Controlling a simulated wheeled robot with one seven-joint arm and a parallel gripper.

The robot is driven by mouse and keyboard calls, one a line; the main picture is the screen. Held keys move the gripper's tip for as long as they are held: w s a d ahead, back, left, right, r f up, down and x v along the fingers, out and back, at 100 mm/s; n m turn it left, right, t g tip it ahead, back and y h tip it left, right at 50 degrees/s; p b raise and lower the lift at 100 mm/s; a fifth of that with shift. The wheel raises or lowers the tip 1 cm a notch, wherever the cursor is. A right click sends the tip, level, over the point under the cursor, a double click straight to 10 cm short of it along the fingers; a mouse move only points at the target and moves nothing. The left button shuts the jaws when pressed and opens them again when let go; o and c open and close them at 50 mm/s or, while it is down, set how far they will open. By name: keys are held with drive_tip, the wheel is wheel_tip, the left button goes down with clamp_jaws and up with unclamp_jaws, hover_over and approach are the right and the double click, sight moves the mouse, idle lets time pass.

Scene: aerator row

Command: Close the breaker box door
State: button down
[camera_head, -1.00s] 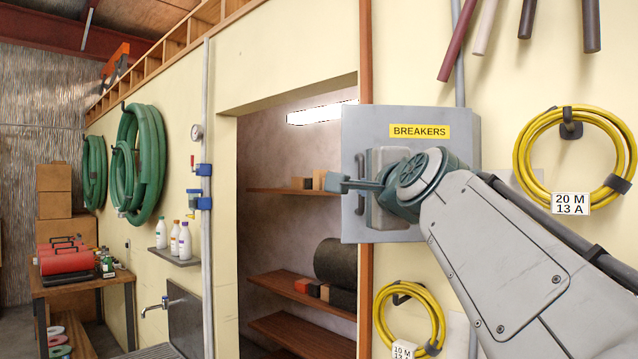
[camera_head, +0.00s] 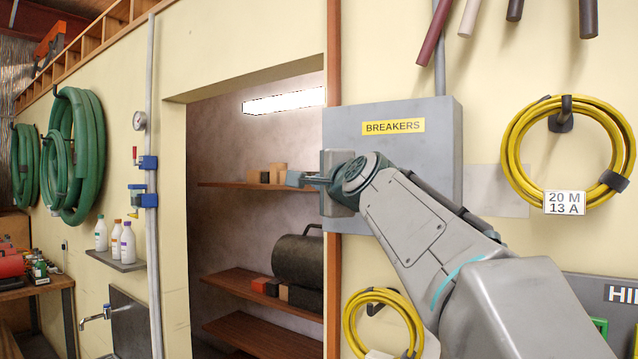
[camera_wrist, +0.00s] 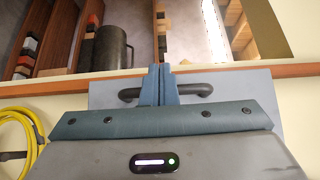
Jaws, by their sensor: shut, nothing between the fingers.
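The grey breaker box (camera_head: 430,165) is on the cream wall right of the doorway, with a yellow BREAKERS label on its front. Its front looks flat, and I see no open gap at its edges. My gripper (camera_head: 294,179) is shut and empty, its tips past the box's left edge in the head view. In the wrist view my gripper (camera_wrist: 161,70) is in front of the grey box face (camera_wrist: 260,88). The fingers cross the middle of a dark bar handle (camera_wrist: 195,89); I cannot tell whether they touch it. My gripper and arm hide the box's lower front in the head view.
A doorway with wooden shelves (camera_head: 255,280) opens left of the box, edged by a brown post (camera_head: 334,270). Yellow cable coils hang at right (camera_head: 510,150) and below (camera_head: 350,325). Dark rods (camera_head: 590,15) hang above. Green hoses (camera_head: 95,150) hang far left.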

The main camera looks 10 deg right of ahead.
drive_tip(key=shift+w+d, duration=0.25)
drive_tip(key=shift+w, duration=0.4)
drive_tip(key=s+a, duration=0.9)
drive_tip(key=s+d+f+n+g+h, duration=0.1)
drive_tip(key=s+f+n+g, duration=0.1)
drive_tip(key=f, duration=0.5)
drive_tip(key=s+d+f+n+g, duration=0.1)
drive_tip(key=f+n+g, duration=0.15)
drive_tip(key=f, duration=0.45)
drive_tip(key=s+d+f+n+g, duration=0.2)
drive_tip(key=s+f+n+g, duration=0.1)
drive_tip(key=s+f, duration=0.4)
drive_tip(key=s+d+f+n+g+h, duration=0.1)
drive_tip(key=s+d+f+n+g, duration=0.2)
drive_tip(key=s+f, duration=0.4)
drive_tip(key=s+d+f+n+g, duration=0.3)
drive_tip(key=s+f+n, duration=0.2)
drive_tip(key=f, duration=1.3)
drive_tip(key=shift+s+d+f+n+h+b, duration=0.25)
drive_tip(key=shift+s+n+h+b, duration=0.15)
drive_tip(key=shift+s, duration=0.75)
